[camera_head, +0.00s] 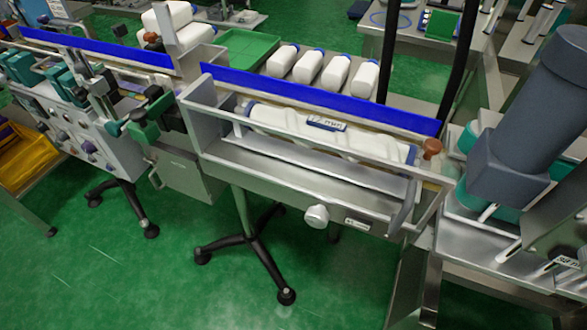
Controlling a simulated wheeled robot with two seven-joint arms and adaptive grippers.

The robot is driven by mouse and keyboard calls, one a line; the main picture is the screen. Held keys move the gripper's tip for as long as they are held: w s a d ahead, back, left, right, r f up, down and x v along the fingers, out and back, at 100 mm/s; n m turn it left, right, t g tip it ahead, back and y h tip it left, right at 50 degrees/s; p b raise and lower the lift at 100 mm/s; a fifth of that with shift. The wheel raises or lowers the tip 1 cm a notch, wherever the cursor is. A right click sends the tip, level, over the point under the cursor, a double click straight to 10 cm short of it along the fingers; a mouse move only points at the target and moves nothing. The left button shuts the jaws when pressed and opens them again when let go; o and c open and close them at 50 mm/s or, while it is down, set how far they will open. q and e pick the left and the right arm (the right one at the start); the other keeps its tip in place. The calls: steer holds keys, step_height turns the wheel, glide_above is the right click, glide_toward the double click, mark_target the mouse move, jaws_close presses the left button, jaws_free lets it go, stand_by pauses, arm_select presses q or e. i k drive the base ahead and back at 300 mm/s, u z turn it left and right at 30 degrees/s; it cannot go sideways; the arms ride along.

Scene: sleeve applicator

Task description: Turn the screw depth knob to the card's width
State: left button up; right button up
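A round pale grey knob (317,216) sticks out from the front face of the metal conveyor unit in the middle of the head view. A small plate with dark, unreadable marks (357,225) is fixed just right of the knob. A small white card with dark print and a blue edge (326,124) is over the long white screw-like part (370,146) in the trough above. Its figures are too small to read surely. Neither of my grippers can be made out in this view. Nothing is seen touching the knob.
A blue rail (320,98) runs behind the trough, with white bottles (335,72) and a green tray (246,50) beyond. A brown knob (432,148) tops the right end. Dark cylindrical equipment (540,90) rises at right. Floor before the knob is clear.

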mark_target(317, 218)
steer(key=u, duration=1.5)
steer(key=k, duration=0.85)
steer(key=z, duration=1.65)
steer(key=i, duration=0.5)
steer(key=u, duration=0.05)
